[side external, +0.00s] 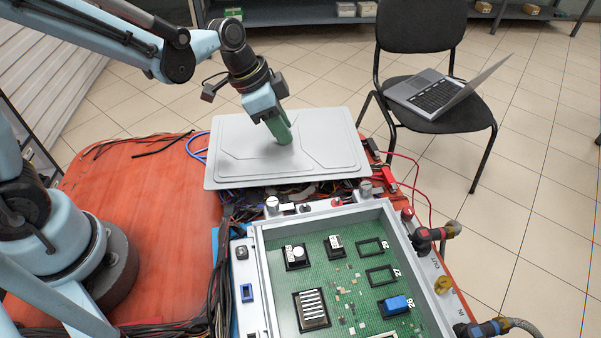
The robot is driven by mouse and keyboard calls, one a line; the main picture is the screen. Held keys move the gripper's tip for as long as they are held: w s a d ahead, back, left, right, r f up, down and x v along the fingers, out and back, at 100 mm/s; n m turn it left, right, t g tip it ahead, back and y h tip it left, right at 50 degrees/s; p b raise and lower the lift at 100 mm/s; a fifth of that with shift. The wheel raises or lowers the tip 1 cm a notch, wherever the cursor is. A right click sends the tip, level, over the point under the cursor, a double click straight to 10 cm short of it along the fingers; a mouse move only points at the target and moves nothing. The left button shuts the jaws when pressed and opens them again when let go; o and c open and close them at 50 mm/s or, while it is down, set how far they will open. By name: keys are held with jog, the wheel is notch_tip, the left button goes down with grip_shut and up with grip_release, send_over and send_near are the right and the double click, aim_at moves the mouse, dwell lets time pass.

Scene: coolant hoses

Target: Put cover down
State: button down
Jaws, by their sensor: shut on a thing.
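The cover (330,155) is a flat light grey panel with rounded corners and raised lines. It lies roughly level over a heap of cables at the back of the orange table, behind the open case. My gripper (283,138) points down at the middle of the cover, its green fingers closed at the cover's top face. What the fingers grasp there is hidden by the fingers themselves. Whether the cover rests fully on the cables or hangs slightly above them I cannot tell.
An open grey case (255,270) with a green circuit board (350,275) stands at the front. Black cables (215,270) run along its left side. Hose connectors (432,235) stick out on its right. A laptop (440,90) sits on a black chair (420,35).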

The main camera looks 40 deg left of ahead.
jog(key=shift+f, duration=2.4)
jog(key=shift+f, duration=0.1)
jog(key=c, duration=0.9)
grip_release()
jog(key=shift+o, duration=0.2)
jog(key=v, duration=1.2)
jog(key=s+a+r+n+t+y, duration=0.1)
jog(key=s+a+n+t+y, duration=0.2)
jog(key=s+n, duration=0.4)
jog(key=shift+s+a+n+t, duration=0.15)
jog(key=shift+a+n+t, duration=0.45)
jog(key=shift+n, duration=0.4)
